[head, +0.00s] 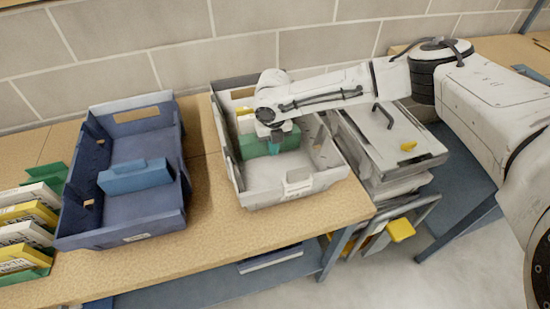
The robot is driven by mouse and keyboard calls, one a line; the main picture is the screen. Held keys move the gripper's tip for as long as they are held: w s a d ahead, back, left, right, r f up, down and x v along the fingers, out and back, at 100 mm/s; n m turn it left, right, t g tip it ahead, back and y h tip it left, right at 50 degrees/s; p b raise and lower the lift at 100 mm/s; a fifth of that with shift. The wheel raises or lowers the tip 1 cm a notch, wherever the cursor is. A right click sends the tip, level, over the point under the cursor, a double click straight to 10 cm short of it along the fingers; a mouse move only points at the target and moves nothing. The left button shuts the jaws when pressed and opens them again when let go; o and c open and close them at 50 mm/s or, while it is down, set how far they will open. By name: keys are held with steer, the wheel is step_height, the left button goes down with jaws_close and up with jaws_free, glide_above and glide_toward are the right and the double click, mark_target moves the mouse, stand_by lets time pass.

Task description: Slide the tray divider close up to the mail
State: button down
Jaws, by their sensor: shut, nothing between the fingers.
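A grey tray (262,197) stands on the wooden bench, its long side running away from me. Inside it, toward the back, a green divider (252,147) stands across the tray. Mail with white and yellow edges (243,112) shows behind the divider at the tray's far end, partly hidden by my arm. My gripper (274,146) points down into the grey tray, at the near side of the green divider.
A dark blue tray (72,226) with a blue divider (136,177) stands to the left. Several white, yellow and green mail pieces (30,220) stand at the far left. Stacked grey trays or lids (385,150) are right of the grey tray. The front floor of the grey tray is clear.

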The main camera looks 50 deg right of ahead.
steer(key=shift+w+d+b, duration=0.35)
steer(key=shift+w+d, duration=0.2)
steer(key=shift+w, duration=0.3)
stand_by(1.2)
steer(key=shift+s, duration=0.1)
steer(key=shift+s+a+r+p, duration=0.1)
steer(key=shift+s+a+p, duration=0.15)
steer(key=shift+p, duration=0.25)
steer(key=shift+s+a, duration=0.15)
steer(key=shift+s, duration=0.15)
step_height(320, 180, up, 13)
steer(key=p, duration=1.1)
